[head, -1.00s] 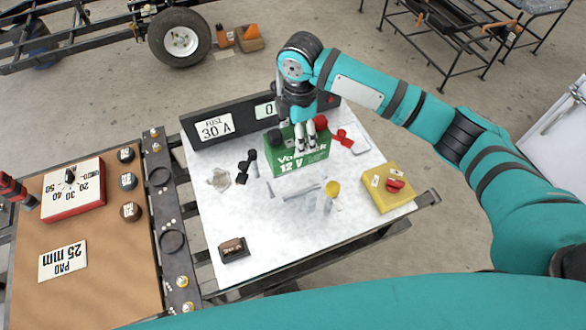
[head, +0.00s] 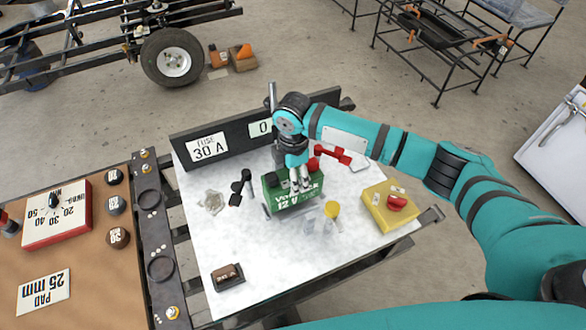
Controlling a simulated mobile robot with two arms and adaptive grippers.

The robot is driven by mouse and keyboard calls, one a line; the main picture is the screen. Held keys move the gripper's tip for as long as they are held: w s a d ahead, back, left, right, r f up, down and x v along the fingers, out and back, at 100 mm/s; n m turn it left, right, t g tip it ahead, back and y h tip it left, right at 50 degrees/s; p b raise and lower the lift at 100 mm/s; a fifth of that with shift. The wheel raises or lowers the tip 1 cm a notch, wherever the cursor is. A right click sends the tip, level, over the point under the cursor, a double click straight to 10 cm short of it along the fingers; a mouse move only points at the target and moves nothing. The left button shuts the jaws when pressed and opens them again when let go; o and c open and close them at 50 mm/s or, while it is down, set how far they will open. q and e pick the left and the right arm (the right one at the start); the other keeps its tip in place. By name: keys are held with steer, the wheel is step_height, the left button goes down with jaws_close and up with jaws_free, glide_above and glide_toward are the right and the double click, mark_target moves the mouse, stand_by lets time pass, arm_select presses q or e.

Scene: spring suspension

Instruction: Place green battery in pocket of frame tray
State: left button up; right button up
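The green battery (head: 293,201), marked 12 V, stands near the middle of the white bench top, its lettered side facing me. My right gripper (head: 300,184) is over its top with the fingers down on it. The fingers look closed on the battery, though their grip is partly hidden. The base of the battery is at or very near bench level; I cannot tell if it touches. A thin grey edge (head: 265,211) shows at the battery's lower left, possibly part of the frame tray. The pocket itself is not distinguishable. My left gripper is not in view.
A black clamp (head: 240,187) lies left of the battery and a red clamp (head: 334,154) right. Clear containers and a yellow cap (head: 332,209) stand close in front. A yellow box (head: 389,207) is at right, a small brown-black block (head: 228,277) front left. A dark panel (head: 190,152) runs behind.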

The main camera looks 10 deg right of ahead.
steer(key=shift+w+a+f, duration=0.1)
steer(key=shift+w+f, duration=0.05)
steer(key=shift+f, duration=1.55)
steer(key=o, duration=1.7)
steer(key=shift+s+f, duration=0.2)
steer(key=shift+s, duration=0.05)
step_height(320, 180, up, 12)
steer(key=shift+r, duration=0.1)
